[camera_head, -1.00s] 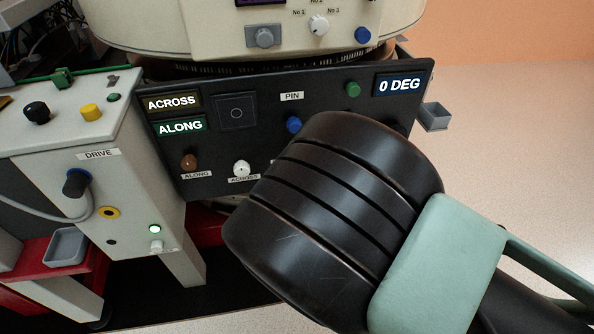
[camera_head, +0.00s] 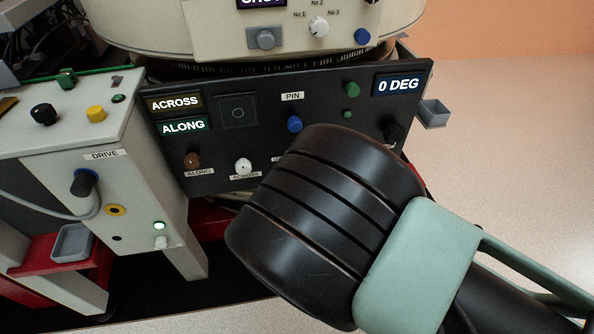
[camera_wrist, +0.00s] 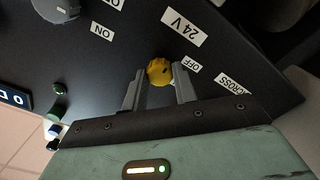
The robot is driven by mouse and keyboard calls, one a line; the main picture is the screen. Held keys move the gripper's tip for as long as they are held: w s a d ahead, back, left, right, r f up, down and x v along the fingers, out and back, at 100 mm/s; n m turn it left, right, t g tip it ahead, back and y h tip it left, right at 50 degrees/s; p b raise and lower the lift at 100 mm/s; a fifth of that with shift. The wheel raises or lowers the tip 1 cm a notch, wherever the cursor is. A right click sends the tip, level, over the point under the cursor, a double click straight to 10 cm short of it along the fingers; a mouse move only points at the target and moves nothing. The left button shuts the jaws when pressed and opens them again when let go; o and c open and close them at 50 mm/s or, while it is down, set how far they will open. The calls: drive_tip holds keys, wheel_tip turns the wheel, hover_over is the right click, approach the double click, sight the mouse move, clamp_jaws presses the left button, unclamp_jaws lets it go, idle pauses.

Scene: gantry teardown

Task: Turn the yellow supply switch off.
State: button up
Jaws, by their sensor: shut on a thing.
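The yellow supply switch (camera_wrist: 159,72) is a small round knob on a dark panel, near the labels 24 V and OFF in the wrist view. An ON label (camera_wrist: 103,31) stands to its left. My gripper (camera_wrist: 159,84) has one grey finger on each side of the knob and is shut on it. A small dark mark shows on the knob's face; I cannot tell its setting for sure. In the head view my dark arm hides the switch and the gripper.
The black panel (camera_head: 228,151) carries ACROSS, ALONG and 0 DEG displays and several knobs. The cream housing (camera_head: 204,29) stands above it. The grey DRIVE cabinet (camera_head: 146,193) is at left, with a yellow button (camera_head: 96,114) on top. Pale floor is open at right.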

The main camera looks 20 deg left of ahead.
idle(0.5)
drive_tip(key=o, duration=1)
drive_tip(key=p+v, duration=0.2)
drive_tip(key=v, duration=1.5)
drive_tip(key=shift+s+d+f+p, duration=0.15)
drive_tip(key=shift+d+p, duration=0.1)
drive_tip(key=shift+p, duration=0.15)
